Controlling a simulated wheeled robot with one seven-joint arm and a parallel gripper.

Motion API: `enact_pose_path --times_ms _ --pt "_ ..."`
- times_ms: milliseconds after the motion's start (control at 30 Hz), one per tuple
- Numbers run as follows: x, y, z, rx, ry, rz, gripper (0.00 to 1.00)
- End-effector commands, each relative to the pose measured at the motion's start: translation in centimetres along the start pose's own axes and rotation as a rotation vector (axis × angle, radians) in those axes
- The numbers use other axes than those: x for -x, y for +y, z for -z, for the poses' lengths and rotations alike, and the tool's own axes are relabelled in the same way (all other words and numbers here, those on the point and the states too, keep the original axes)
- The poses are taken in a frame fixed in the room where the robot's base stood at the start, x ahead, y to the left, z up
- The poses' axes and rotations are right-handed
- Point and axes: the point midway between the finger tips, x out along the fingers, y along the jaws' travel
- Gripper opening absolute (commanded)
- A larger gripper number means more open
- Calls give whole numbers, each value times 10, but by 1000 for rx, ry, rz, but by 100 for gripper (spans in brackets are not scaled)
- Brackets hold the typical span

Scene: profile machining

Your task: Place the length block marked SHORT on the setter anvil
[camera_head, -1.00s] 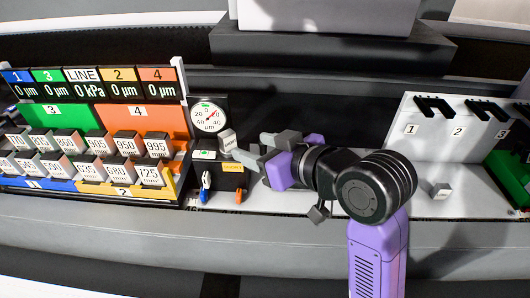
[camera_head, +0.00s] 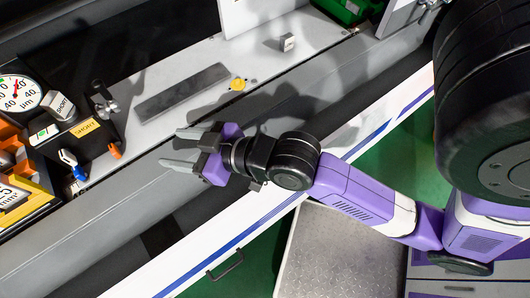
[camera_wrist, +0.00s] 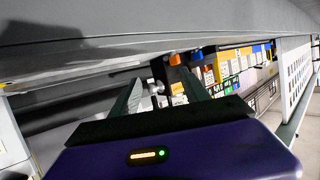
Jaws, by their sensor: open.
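The block marked SHORT (camera_head: 62,108) is a light grey cube with dark sides. It sits tilted in the picture on the black setter (camera_head: 95,148), beside the round dial gauge (camera_head: 18,93). Its exact seating on the anvil is hard to see. A yellow SHORT label (camera_head: 84,128) is on the setter. My gripper (camera_head: 178,149) is open and empty, in front and right of the setter, clear of the block. In the wrist view my gripper (camera_wrist: 160,92) has its two fingers spread, with the setter's silver knob (camera_wrist: 156,87) visible beyond them.
A small grey block (camera_head: 287,43) stands on the light bench top, near a yellow disc (camera_head: 238,85) and a dark flat strip (camera_head: 183,92). A yellow rack (camera_head: 28,205) with blocks is at the lower left. The bench front edge runs below my gripper.

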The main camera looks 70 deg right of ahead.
Motion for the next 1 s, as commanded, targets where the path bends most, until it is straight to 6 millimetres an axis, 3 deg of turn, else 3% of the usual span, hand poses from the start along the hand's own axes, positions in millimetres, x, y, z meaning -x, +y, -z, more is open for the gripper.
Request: enact_pose_path --times_ms 33,100,300,500,600,767,1000 --pt "14 -1 -17 0 -9 -6 54" --pt "33 -2 -33 2 -1 -15 54" --pt "94 -7 -66 11 23 -27 54" --pt "155 -15 -80 20 49 -21 54" --pt "176 -18 -81 22 61 -15 54" --pt "192 -21 -80 25 73 -9 54" --pt "193 -22 -80 24 76 -8 54"
